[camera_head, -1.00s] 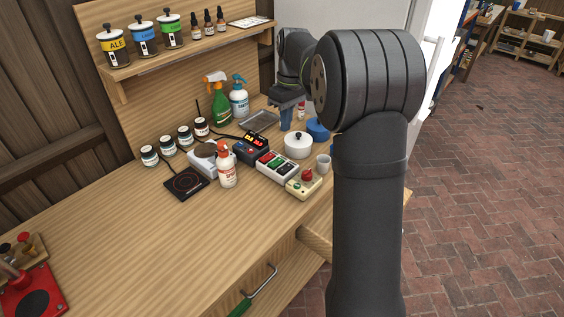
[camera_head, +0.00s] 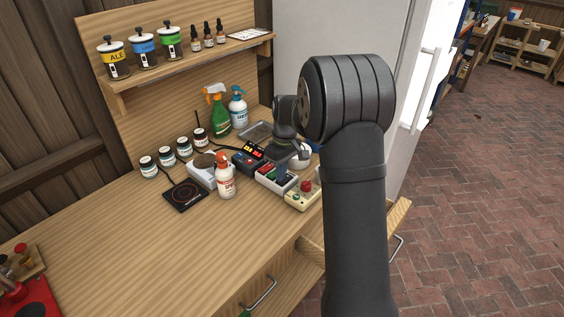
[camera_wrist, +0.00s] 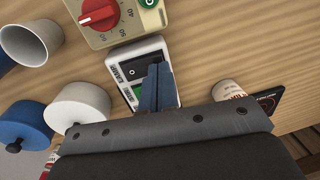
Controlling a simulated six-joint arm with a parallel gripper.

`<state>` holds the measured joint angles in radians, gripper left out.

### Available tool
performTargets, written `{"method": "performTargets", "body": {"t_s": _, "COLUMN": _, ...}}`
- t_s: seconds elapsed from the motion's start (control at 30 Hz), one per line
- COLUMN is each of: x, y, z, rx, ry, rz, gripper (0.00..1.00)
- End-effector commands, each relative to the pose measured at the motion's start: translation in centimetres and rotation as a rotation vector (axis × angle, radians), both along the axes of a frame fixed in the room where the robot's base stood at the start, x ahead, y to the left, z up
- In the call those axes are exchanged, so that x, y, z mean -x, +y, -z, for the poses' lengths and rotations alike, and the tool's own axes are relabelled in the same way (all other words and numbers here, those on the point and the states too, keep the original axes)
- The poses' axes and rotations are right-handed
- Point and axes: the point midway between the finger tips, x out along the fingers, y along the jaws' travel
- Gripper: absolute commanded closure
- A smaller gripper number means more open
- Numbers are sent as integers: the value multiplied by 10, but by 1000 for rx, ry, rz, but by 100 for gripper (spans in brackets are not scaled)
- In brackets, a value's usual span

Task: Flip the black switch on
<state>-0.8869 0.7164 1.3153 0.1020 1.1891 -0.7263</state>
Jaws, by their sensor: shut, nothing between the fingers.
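The white switch box (camera_head: 262,178) stands on the workbench, with coloured rocker switches on top. In the wrist view, the black switch (camera_wrist: 137,70) shows near the box's upper end, beside a label reading LAMP. A green switch (camera_wrist: 137,91) is partly hidden behind my fingers. My gripper (camera_wrist: 158,72) is shut and empty, its blue-grey fingertips over the box just right of the black switch. Whether they touch it, I cannot tell. In the head view my gripper (camera_head: 283,174) is over the box and hides part of it.
A cream timer with a red knob (camera_wrist: 98,14) stands close beside the box. A white lidded pot (camera_wrist: 76,106), a grey cup (camera_wrist: 30,40) and a blue lidded pot (camera_wrist: 22,136) are to the left. The front workbench is clear.

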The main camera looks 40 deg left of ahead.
Motion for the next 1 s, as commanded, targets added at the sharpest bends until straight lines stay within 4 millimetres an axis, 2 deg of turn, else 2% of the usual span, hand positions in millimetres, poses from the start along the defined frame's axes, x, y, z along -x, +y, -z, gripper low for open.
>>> {"method": "performTargets", "body": {"t_s": 0.73, "x": 3, "y": 0, "z": 10, "rx": 2, "ry": 0, "rz": 1, "gripper": 100}}
{"method": "performTargets", "body": {"t_s": 1.0, "x": -7, "y": -1, "z": 6, "rx": 1, "ry": -1, "rz": 2, "gripper": 100}}
